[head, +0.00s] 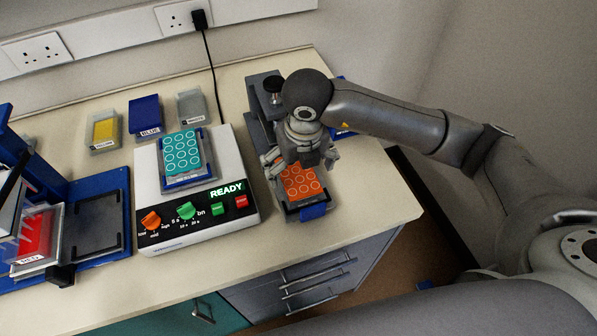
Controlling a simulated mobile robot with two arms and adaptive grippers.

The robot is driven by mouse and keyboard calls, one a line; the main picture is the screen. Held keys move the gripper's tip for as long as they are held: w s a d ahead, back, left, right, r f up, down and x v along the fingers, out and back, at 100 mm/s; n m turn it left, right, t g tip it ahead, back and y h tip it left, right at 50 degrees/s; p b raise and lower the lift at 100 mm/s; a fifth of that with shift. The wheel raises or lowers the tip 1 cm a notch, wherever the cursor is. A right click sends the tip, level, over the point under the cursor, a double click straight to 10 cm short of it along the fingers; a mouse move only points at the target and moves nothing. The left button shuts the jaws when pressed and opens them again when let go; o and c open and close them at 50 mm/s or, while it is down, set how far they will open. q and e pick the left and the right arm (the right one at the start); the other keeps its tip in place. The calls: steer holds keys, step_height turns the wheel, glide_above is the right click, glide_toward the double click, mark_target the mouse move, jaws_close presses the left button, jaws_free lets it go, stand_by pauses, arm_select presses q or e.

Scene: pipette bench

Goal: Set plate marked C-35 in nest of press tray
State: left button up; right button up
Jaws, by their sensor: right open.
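An orange plate with pale ring-shaped wells (300,182) lies at the front of the grey press, on its tray (292,217), which has a blue tab in front. My right gripper (298,163) is open and points down over the back of this plate, hiding that part of it. I cannot tell whether the fingers touch the plate or whether it sits flat in the nest. A teal plate with pale rings (182,152) lies on the white shaker. No C-35 mark can be read on either plate. My left gripper is not in view.
The white shaker (238,160) with a green READY display stands left of the press (256,117). Yellow, blue and white boxes (145,113) stand behind it. A blue-framed station (120,185) with a red box is at far left.

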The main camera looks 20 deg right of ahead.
step_height(320, 180, up, 9)
steer(key=s+b, duration=0.1)
steer(key=shift+s+f, duration=0.15)
steer(key=shift+f, duration=0.1)
stand_by(0.4)
